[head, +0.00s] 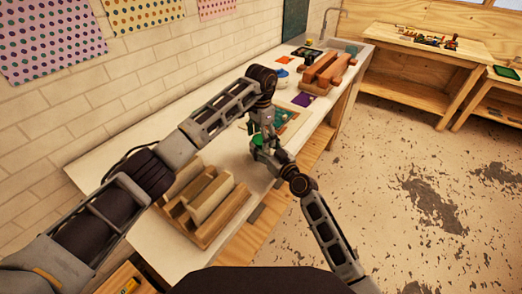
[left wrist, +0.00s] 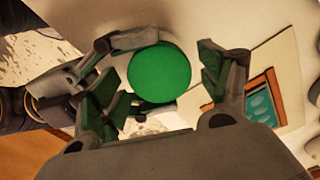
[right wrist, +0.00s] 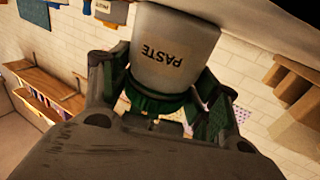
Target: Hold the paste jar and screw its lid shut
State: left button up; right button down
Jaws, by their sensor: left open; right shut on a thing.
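The paste jar (right wrist: 172,45) is pale with a "PASTE" label in the right wrist view, with a dark green band at its end nearer my palm. My right gripper (right wrist: 163,80) is shut on it, one finger on each side. In the left wrist view the round green lid (left wrist: 159,73) is seen face-on between the spread fingers of my left gripper (left wrist: 163,68), with gaps on both sides. In the head view the green piece (head: 267,116) shows small between the two grippers, above the worktop. How tightly the lid sits on the jar cannot be told.
A wooden rack with pale blocks (head: 207,200) stands on the near worktop (head: 100,150). A framed print (head: 290,120) lies beyond the grippers. Open floor lies to the right.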

pick_arm(q)
jog(key=c, duration=0.9)
jog(key=o, duration=1)
jog(key=shift+r, duration=2.25)
jog(key=shift+c, duration=0.5)
jog(key=shift+r, duration=1.8)
